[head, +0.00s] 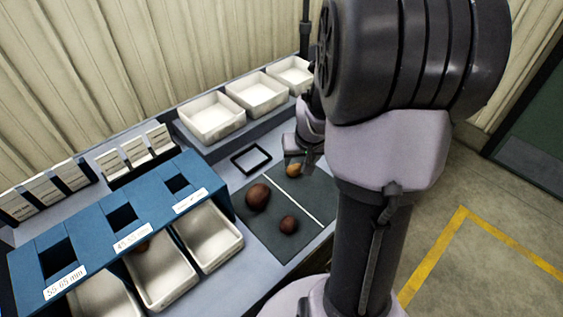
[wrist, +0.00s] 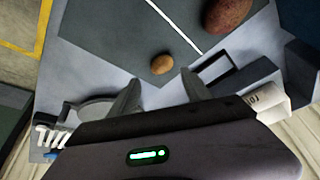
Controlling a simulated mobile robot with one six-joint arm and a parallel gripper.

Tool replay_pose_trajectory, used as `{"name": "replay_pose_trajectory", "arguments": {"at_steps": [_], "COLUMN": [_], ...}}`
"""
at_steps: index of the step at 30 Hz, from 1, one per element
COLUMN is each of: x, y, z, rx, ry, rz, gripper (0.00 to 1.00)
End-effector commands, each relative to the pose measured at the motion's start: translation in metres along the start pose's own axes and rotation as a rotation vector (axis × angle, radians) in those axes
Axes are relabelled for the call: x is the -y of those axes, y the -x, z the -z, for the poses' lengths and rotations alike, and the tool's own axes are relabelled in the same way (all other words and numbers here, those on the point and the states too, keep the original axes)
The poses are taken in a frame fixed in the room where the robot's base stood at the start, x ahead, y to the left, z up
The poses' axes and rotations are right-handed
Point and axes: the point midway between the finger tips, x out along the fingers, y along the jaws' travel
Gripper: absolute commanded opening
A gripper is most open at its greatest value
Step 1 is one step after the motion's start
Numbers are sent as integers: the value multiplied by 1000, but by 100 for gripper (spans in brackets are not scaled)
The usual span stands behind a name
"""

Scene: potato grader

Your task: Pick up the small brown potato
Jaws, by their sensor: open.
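A small yellowish-brown potato (head: 293,170) lies on the dark mat (head: 262,228), on the right side of its white line. It also shows in the wrist view (wrist: 162,65), just ahead of and between my fingertips. My gripper (wrist: 163,92) is open and empty, apart from the potato. In the head view my gripper (head: 294,152) is just behind and above it, partly hidden by my arm. A large reddish-brown potato (head: 258,197) and a smaller dark reddish one (head: 288,224) lie left of the line. The large one is cut off in the wrist view (wrist: 228,14).
A black square frame (head: 236,161) lies behind the mat. White trays (head: 211,136) stand along the back.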

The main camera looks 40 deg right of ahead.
Motion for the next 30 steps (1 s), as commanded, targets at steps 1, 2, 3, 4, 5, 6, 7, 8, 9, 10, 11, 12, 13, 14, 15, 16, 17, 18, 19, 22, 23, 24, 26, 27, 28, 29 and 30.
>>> {"name": "replay_pose_trajectory", "arguments": {"at_steps": [1, 2, 3, 4, 5, 6, 7, 8, 9, 10, 11, 12, 13, 14, 15, 16, 17, 18, 19, 22, 23, 24, 26, 27, 28, 29, 30], "x": [0, 0, 0, 0, 0, 1, 1, 1, 1, 2, 2, 2, 2, 2, 2, 2, 2, 2, 2, 2, 2, 2, 2, 2, 2, 2, 2], "y": [-19, -26, -33, -37, -41, -44, -46, -50, -58, -65, -72, -81, -86, -90, -95, -97, -98, -98, -98, -96, -96, -96, -96, -96, -96, -96, -96], "z": [-3, -2, -2, -2, -1, -1, -1, -1, 0, 0, 0, 0, 1, 1, 1, 1, 2, 2, 2, 3, 3, 3, 3, 2, 2, 2, 2], "rx": [3, 3, 2, 2, 1, 0, 1, 1, 1, 1, 2, 1, 2, 1, 1, 1, 1, 0, 0, 0, 0, 0, 0, 0, 0, 0, 0], "ry": [-1, 0, 0, 0, 0, 0, 0, 1, 1, 1, 1, 1, 0, 0, 0, 0, 1, 0, 0, 0, 0, 0, 0, 0, 0, 0, 0], "rz": [1, 1, 1, 1, 1, 1, 1, 1, 1, 1, 1, 1, 1, 1, 1, 1, 1, 1, 1, 1, 1, 1, 1, 1, 1, 1, 1], "gripper": [57, 57, 57, 57, 57, 57, 57, 57, 57, 57, 57, 57, 57, 57, 57, 57, 57, 57, 57, 57, 57, 49, 38, 30, 24, 18, 10]}}
